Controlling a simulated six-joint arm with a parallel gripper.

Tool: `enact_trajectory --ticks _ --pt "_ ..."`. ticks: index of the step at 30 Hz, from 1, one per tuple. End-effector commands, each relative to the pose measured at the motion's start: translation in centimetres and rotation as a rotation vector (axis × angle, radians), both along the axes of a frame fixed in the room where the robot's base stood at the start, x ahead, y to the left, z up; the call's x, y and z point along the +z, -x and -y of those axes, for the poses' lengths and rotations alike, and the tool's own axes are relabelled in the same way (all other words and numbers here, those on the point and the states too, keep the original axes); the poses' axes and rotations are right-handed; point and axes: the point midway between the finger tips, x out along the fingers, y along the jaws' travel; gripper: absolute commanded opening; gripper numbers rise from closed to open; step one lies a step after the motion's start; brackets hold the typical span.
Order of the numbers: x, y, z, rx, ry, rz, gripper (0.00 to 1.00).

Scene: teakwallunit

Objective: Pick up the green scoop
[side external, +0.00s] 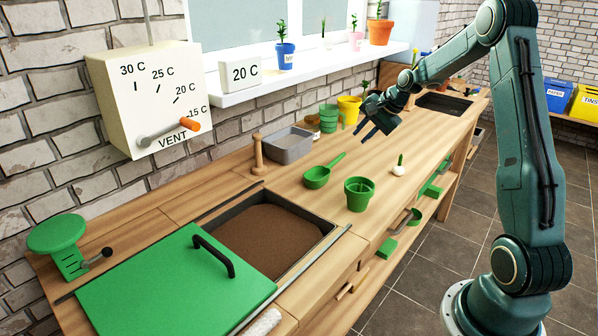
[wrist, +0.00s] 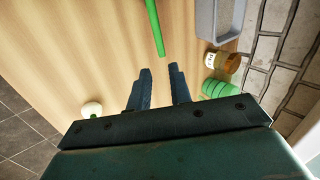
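The green scoop (side external: 318,176) lies on the wooden worktop in the side external view, its bowl at the left and its handle pointing up and right. In the wrist view only part of the scoop's green handle (wrist: 155,27) shows at the top; its bowl is out of frame. My gripper (side external: 369,124) is above the worktop, to the right of and behind the scoop, apart from it. In the wrist view my gripper (wrist: 160,74) is open, with nothing between its two fingers, and the handle's end lies just beyond the fingertips.
A green pot (side external: 358,194) stands right of the scoop, and a white bulb with a green shoot (side external: 398,168) farther right. A grey tray (side external: 289,146) and stacked green pots (side external: 328,119) stand toward the wall. A soil bin (side external: 262,238) is sunk in the worktop at the front.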

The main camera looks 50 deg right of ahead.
Motion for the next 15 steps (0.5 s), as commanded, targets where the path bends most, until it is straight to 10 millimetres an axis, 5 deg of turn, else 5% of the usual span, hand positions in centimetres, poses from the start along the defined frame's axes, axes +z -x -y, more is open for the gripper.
enact_trajectory --ticks 15 --pt "-5.7 -3.7 -0.4 0.002 0.0 0.0 0.21"
